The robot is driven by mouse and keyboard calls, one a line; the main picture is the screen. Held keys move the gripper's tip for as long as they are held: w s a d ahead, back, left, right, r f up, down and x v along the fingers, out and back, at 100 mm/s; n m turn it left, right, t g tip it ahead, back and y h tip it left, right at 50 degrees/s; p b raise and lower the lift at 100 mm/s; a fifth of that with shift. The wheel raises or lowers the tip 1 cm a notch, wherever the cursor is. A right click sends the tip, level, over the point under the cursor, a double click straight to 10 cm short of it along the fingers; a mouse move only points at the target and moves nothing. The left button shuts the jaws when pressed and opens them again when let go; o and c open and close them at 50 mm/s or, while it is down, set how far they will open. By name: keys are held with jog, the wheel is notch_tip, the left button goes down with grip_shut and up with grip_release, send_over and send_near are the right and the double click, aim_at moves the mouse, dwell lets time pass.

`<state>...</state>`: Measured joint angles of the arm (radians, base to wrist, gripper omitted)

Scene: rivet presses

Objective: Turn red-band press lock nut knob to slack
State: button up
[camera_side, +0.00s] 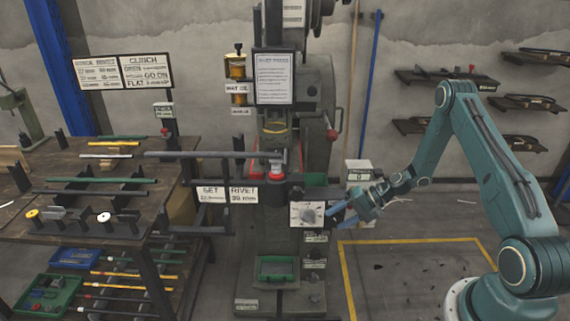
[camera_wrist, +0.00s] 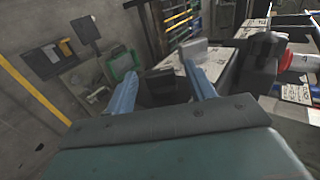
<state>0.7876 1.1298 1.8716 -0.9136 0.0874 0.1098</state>
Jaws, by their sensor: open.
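The press (camera_side: 295,120) stands in the middle of the side view. A white dial plate (camera_side: 297,222) with a round grey knob (camera_side: 309,215) is on its front, right of the rivet sign. My gripper (camera_side: 332,214) is just right of the knob, its blue fingers pointing left toward it. Contact cannot be told. In the wrist view, the gripper (camera_wrist: 159,68) has its two blue fingers wide apart, with a dark block (camera_wrist: 160,88) between them. A white plate (camera_wrist: 213,62) and a grey block (camera_wrist: 193,48) lie just beyond; which part is the knob is unclear.
A workbench (camera_side: 60,160) with rods and tools is left of the press. A long dark bar (camera_side: 200,154) sticks out left from the press.

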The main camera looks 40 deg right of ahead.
jog(key=c, duration=1)
jog(key=shift+g+h, duration=0.6)
jog(key=o, duration=1)
jog(key=shift+r, duration=0.1)
jog(key=v, duration=1.3)
jog(key=shift+s+d+r, duration=0.2)
